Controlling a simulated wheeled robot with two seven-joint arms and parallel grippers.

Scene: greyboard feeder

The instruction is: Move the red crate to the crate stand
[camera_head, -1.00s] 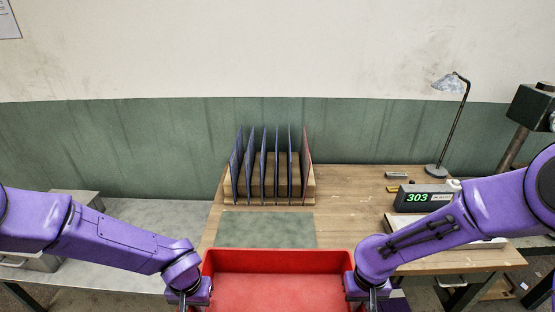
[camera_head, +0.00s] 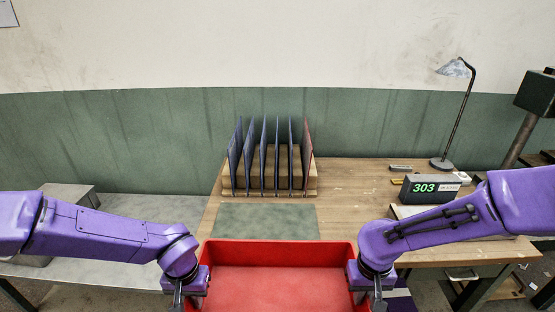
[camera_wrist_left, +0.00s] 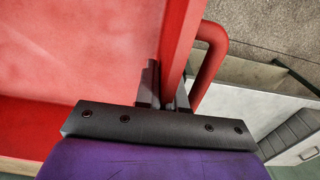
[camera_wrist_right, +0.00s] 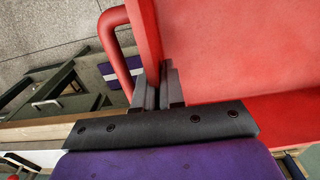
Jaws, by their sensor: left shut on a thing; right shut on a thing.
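The red crate (camera_head: 280,284) is at the bottom middle of the head view, in front of the wooden table, its near part cut off by the frame. It looks empty inside. My left gripper (camera_head: 178,292) is shut on its left wall; the left wrist view shows the fingers (camera_wrist_left: 164,90) on either side of the red wall, beside a tubular handle (camera_wrist_left: 210,62). My right gripper (camera_head: 378,292) is shut on the right wall; the right wrist view shows its fingers (camera_wrist_right: 160,88) clamped there, beside the other handle (camera_wrist_right: 118,45). I cannot make out which surface is the crate stand.
The wooden table (camera_head: 365,185) holds a rack of upright dark boards (camera_head: 265,160), a grey-green mat (camera_head: 267,221), a display reading 303 (camera_head: 430,189) and a lamp (camera_head: 454,110). A grey bench (camera_head: 140,210) stands at the left. A dark post (camera_head: 535,110) stands at the far right.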

